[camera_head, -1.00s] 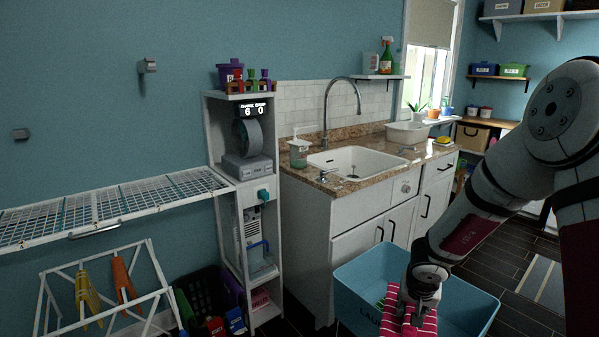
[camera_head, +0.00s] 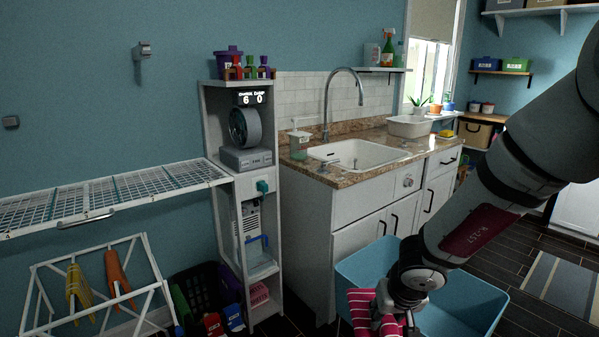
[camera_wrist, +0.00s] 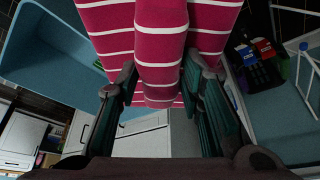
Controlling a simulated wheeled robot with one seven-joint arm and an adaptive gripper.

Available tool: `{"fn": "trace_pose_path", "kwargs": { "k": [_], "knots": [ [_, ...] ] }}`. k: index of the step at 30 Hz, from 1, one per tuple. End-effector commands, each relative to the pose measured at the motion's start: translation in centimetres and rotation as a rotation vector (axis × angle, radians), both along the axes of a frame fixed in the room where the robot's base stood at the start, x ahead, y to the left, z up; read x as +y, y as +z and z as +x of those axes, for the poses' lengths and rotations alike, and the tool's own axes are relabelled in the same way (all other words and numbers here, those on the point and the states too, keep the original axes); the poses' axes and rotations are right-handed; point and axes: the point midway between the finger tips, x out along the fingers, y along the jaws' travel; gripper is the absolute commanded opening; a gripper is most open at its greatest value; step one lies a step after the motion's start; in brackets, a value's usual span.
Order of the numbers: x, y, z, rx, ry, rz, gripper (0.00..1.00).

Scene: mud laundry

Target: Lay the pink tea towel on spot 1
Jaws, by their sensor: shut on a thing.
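The pink tea towel, with white stripes (camera_head: 361,303), hangs from my gripper (camera_head: 388,315) at the front left of the blue laundry basket (camera_head: 470,296). In the wrist view the towel (camera_wrist: 210,42) is bunched between the two fingers of my gripper (camera_wrist: 160,88), which are shut on it. Its lower part is cut off by the head view's bottom edge. A white wire drying rack (camera_head: 95,200) is fixed to the wall at the left, empty.
A white folding airer (camera_head: 150,262) with yellow and orange items stands under the rack. Dark crates (camera_head: 195,290) and a narrow shelf unit (camera_head: 228,205) stand between it and the sink cabinet (camera_head: 345,237).

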Motion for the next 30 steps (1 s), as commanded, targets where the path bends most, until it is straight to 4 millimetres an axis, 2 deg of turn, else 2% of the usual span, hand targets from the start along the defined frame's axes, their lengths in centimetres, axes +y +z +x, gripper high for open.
{"fn": "trace_pose_path", "kwargs": {
  "k": [1, 3, 15, 29, 30],
  "knots": [
    [0.0, -1.6, 0.6, 0.000, 0.000, 0.000, 0.04],
    [0.0, -2.9, 1.1, 0.000, -0.001, 0.000, 0.04],
    [0.0, -9.6, 3.0, 0.000, -0.001, 0.000, 0.04],
    [0.0, -13.4, 3.8, 0.000, -0.001, 0.000, 0.04],
    [0.0, -12.7, 3.6, 0.000, -0.001, -0.001, 0.04]
  ]
}}
